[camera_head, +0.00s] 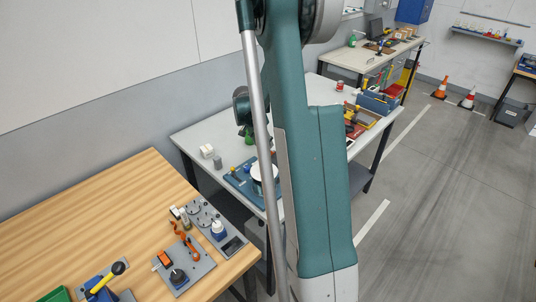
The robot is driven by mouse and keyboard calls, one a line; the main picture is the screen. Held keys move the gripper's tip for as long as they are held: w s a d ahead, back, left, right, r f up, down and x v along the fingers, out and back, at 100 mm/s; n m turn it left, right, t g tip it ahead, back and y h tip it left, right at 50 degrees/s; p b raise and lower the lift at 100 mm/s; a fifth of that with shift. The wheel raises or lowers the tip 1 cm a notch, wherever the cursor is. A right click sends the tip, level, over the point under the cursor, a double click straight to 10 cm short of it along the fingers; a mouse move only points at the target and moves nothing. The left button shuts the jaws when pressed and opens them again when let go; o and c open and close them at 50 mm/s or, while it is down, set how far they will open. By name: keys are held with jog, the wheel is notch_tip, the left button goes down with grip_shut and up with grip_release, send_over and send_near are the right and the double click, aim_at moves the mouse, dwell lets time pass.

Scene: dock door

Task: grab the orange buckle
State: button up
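On the wooden table at the lower left, a grey plate (184,281) carries a small orange block (163,258) with a dark part beside it. A longer orange piece (188,244) lies along the plate's upper right side. Both are small in the picture, and I cannot tell for sure which one is the buckle. My large teal arm stands upright through the middle of the view, to the right of the plate. My gripper's fingers cannot be made out in this view.
A second grey panel (236,245) with knobs sits at the table's right edge. A yellow-handled lever (105,281) stands to the left. The wooden table's (85,220) upper left is bare. A pale workbench (200,134) with tools stands behind. Traffic cones (440,88) stand far right.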

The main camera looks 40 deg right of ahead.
aim_at(268, 151)
jog(key=shift+x, duration=1.3)
jog(key=shift+b+x, duration=0.3)
jog(key=shift+x, duration=2.3)
jog(key=shift+c, duration=0.2)
jog(key=c, duration=1)
